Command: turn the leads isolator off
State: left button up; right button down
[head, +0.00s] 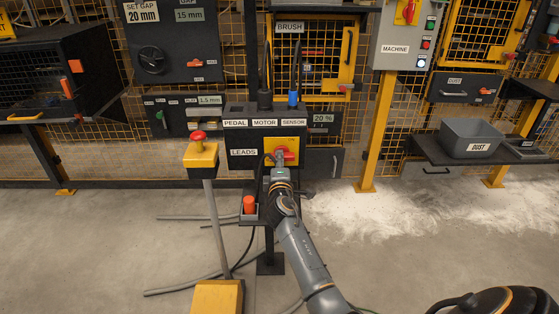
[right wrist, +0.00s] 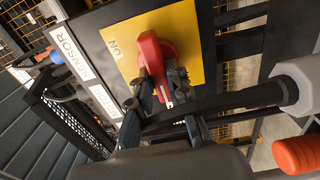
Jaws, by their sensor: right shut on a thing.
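The leads isolator is a red rotary handle (head: 290,155) on a yellow plate (head: 297,143), right of the LEADS label (head: 244,153) on a dark box. In the right wrist view the red handle (right wrist: 153,52) lies over the yellow plate (right wrist: 190,22), and the word ON shows on the plate near the handle. My right gripper (head: 279,160) reaches up to the isolator. In the right wrist view its fingertips (right wrist: 155,91) are on both sides of the handle's end, shut on it. Part of the handle is hidden by the gripper in the head view. My left gripper does not show.
A yellow pedestal with a red button (head: 198,136) stands just left of the box. An orange-red cylinder (head: 249,204) sits in a holder below. A DUST bin (head: 470,138) is on a shelf at right.

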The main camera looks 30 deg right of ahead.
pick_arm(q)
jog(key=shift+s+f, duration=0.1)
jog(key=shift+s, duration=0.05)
pick_arm(e)
jog(key=c, duration=1.3)
grip_release()
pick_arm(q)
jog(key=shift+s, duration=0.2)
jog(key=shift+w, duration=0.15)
pick_arm(e)
jog(key=v, duration=1.2)
jog(key=shift+s, duration=0.1)
jog(key=shift+f, duration=0.1)
